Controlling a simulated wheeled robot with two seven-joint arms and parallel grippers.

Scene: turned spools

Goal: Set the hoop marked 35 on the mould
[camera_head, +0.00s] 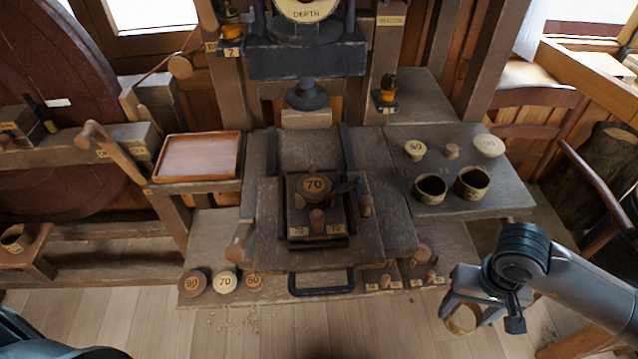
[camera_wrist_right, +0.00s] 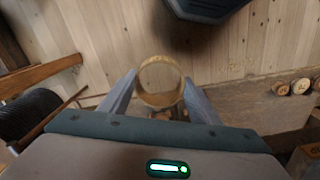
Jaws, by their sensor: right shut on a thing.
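My right gripper (camera_head: 464,317) is at the lower right of the head view, low in front of the bench. It is shut on a pale wooden hoop (camera_head: 461,331). The right wrist view shows the hoop (camera_wrist_right: 160,99) between the two fingers, with its open middle facing the camera; no number can be read on it. My left gripper is not in view.
Two hollow hoops (camera_head: 430,188) (camera_head: 472,183) stand on the right shelf (camera_head: 505,200), with pale knobs behind them. An empty brown tray (camera_head: 197,136) is at left. Round numbered pieces (camera_head: 224,281) lie at the front left. A black handle (camera_head: 320,290) sticks out in front.

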